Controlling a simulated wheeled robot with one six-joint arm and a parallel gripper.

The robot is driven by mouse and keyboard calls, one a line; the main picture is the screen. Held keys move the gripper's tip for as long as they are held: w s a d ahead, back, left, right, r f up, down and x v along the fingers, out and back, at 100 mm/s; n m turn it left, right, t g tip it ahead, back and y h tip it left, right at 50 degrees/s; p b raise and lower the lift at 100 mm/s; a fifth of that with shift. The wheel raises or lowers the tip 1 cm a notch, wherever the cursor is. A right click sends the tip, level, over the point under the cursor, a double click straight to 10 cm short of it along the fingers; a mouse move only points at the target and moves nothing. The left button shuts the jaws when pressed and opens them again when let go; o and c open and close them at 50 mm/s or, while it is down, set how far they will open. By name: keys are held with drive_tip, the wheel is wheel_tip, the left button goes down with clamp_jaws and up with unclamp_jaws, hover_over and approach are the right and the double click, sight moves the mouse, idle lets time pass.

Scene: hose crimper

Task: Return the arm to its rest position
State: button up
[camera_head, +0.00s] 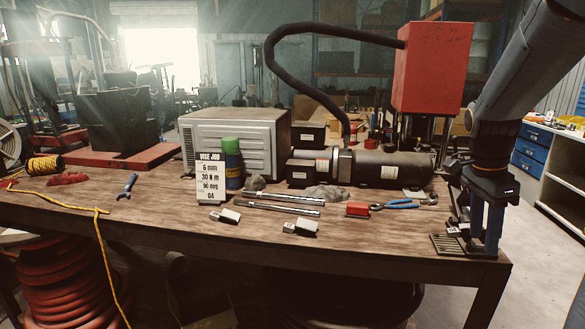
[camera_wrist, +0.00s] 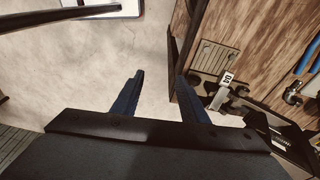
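My arm comes down from the upper right in the head view, and my gripper (camera_head: 487,250) points downward at the right end of the workbench (camera_head: 350,238). In the wrist view my gripper (camera_wrist: 161,80) shows two blue fingers set apart with a clear gap. Only bare concrete floor (camera_wrist: 110,65) shows between them, and nothing is held.
A slotted plate (camera_head: 447,245) lies at the bench's right corner. Blue drawers (camera_head: 530,150) stand at right, with open floor between.

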drive_tip(key=s+a+f+n, duration=0.3)
drive_tip(key=a+n, duration=0.3)
drive_tip(key=a, duration=0.2)
drive_tip(key=s+a+f+n+y, duration=0.1)
drive_tip(key=s+a+f+n, duration=0.2)
drive_tip(key=a+n, duration=0.4)
drive_tip(key=s+a+f+n+t+y, duration=0.1)
drive_tip(key=s+a+f+n, duration=0.2)
drive_tip(key=a, duration=0.7)
wheel_tip(320, 180, down, 3)
drive_tip(key=n, duration=0.3)
drive_tip(key=shift+s+r+n, duration=0.2)
drive_tip(key=shift+s+n, duration=0.1)
drive_tip(key=shift+s, duration=0.05)
drive_tip(key=shift+a, duration=0.1)
drive_tip(key=shift+c, duration=0.4)
